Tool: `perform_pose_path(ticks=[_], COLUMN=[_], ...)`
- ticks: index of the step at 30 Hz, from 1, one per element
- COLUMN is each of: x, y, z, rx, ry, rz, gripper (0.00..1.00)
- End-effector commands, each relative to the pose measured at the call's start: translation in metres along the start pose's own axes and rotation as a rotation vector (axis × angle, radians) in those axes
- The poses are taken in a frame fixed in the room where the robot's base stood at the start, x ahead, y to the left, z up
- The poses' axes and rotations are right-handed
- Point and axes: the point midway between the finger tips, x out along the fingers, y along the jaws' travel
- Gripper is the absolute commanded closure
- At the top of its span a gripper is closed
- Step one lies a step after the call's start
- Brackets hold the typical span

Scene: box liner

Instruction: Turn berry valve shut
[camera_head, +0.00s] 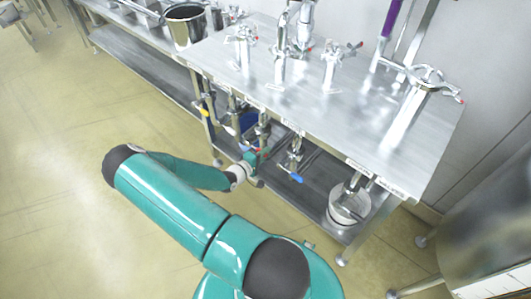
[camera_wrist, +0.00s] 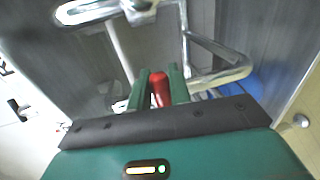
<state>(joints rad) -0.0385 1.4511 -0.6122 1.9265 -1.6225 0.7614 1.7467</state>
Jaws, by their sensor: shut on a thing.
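A red valve handle (camera_wrist: 159,90) sits between the two green fingers of my gripper (camera_wrist: 160,88) in the wrist view. My gripper is shut on this handle. In the head view my gripper (camera_head: 250,158) is under the front edge of the steel table, and only a little red shows beside it. A vertical metal valve pipe (camera_head: 263,130) stands just behind it. The fingers hide part of the handle. The labels on the table edge (camera_head: 293,128) are too small to read, so I cannot tell which one names berry.
A white round container (camera_head: 349,204) sits on the lower shelf (camera_head: 312,196). Several metal taps stand on the tabletop (camera_head: 325,108). The floor (camera_head: 70,170) at left is clear.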

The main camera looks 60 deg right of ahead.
Motion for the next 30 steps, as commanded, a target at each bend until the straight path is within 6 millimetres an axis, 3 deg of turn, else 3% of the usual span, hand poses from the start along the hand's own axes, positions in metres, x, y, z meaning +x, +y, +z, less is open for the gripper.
perform_pose_path(ticks=[18,19,21,30], x=[0.0004,0.0004,0.0004,-0.0003], y=[-0.0045,-0.0045,-0.0045,-0.0042], z=[-0.0008,-0.0007,0.0,0.0008], rx=[0.045,0.045,0.044,0.044], ry=[0.011,0.011,0.011,0.01], rz=[-0.002,-0.002,-0.002,-0.001], gripper=[1.0,0.74,0.61,0.61])
